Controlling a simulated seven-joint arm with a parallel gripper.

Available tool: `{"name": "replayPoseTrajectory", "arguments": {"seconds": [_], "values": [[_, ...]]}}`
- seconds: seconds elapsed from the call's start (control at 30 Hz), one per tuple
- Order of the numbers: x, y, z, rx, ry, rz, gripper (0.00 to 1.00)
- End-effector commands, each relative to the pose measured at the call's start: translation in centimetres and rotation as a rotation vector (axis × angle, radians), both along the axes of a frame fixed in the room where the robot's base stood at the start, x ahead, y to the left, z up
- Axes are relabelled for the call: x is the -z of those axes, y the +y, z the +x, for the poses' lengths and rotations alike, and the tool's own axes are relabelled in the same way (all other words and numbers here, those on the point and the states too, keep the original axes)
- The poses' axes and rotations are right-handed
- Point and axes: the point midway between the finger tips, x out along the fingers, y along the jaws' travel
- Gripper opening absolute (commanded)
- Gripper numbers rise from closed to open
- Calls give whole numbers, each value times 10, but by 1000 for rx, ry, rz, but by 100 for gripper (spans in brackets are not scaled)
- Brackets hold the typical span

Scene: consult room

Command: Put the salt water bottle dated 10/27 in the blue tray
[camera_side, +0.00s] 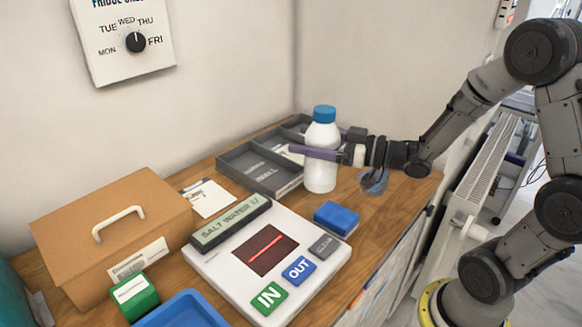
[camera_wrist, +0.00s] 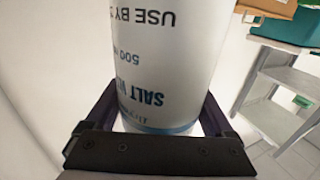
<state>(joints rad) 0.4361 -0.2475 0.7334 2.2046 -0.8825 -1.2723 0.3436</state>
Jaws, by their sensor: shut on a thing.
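A white bottle with a blue cap (camera_side: 321,171) stands upright in my gripper (camera_side: 316,150), beside the grey divided organizer. My gripper is shut around its body. I cannot tell whether its base touches the wooden top. In the wrist view the bottle (camera_wrist: 165,60) fills the middle between the fingers. Its label appears upside down, with "SALT W", "500" and "USE BY" readable; the date is cut off. The blue tray (camera_side: 182,312) is at the bottom edge of the side view, only partly in frame.
A white scanner device (camera_side: 215,262) with a "SALT WATER 1/" display and IN and OUT buttons lies mid-counter. Near it are a blue block (camera_side: 336,217), a green box (camera_side: 135,297), and a brown handled box (camera_side: 110,230). The grey organizer (camera_side: 262,170) is behind.

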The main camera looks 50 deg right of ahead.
Motion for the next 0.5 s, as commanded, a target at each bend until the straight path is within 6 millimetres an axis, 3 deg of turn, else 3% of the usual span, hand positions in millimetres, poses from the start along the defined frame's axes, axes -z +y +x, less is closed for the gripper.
{"name": "replayPoseTrajectory", "arguments": {"seconds": [0.2, 0.5], "values": [[36, 0, 29, -2, 0, 2, 0], [53, -1, 44, -1, -3, 0, 0]]}}
